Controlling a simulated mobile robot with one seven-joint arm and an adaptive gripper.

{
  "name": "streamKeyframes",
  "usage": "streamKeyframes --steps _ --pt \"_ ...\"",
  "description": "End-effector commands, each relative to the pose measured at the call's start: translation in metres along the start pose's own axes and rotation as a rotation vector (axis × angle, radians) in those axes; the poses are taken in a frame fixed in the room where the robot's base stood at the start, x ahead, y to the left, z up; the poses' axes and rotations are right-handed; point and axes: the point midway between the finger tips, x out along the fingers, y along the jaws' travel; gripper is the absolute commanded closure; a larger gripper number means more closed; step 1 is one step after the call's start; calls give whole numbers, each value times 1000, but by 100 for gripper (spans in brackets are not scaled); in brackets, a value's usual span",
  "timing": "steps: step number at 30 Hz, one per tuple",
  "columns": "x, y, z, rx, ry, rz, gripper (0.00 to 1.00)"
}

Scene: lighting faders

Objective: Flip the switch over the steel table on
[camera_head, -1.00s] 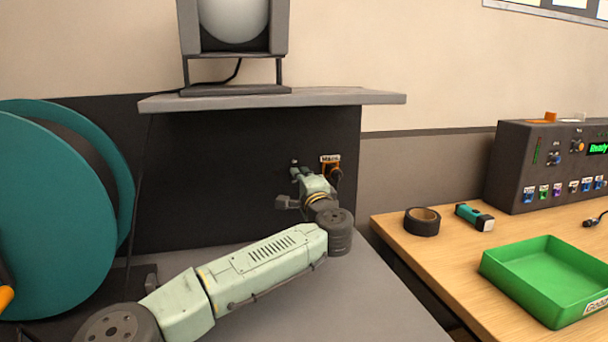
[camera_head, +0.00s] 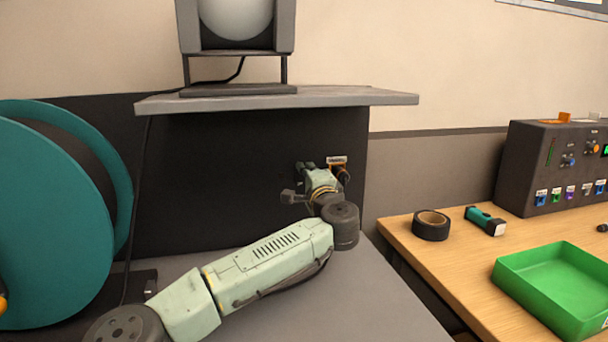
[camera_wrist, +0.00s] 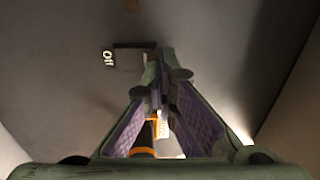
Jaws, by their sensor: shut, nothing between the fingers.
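The steel table (camera_head: 385,295) is the grey surface below the dark back panel (camera_head: 200,190). My gripper (camera_head: 303,167) is at that panel, left of an orange fitting (camera_head: 338,168) with a white label. In the wrist view my gripper (camera_wrist: 163,58) is shut, with nothing between its fingertips. Its tips are at the right side of a small dark plate (camera_wrist: 128,60) with a white label (camera_wrist: 108,58), apparently the switch. The label text is too small to read surely. The tips cover part of the plate, so its lever position and any contact cannot be told.
A shelf (camera_head: 355,97) with a lamp (camera_head: 237,15) hangs above my arm. A teal cable reel (camera_head: 45,220) stands left. On the wooden table at right are black tape (camera_head: 431,225), a torch (camera_head: 485,221), a green tray (camera_head: 560,320) and a control box (camera_head: 525,165).

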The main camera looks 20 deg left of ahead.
Motion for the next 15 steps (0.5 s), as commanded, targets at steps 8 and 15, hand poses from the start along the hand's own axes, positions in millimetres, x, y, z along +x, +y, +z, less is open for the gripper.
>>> streamKeyframes --steps 8,15 --pt "7 0 3 0 -2 59 100" --pt "7 -4 3 1 -3 56 100"
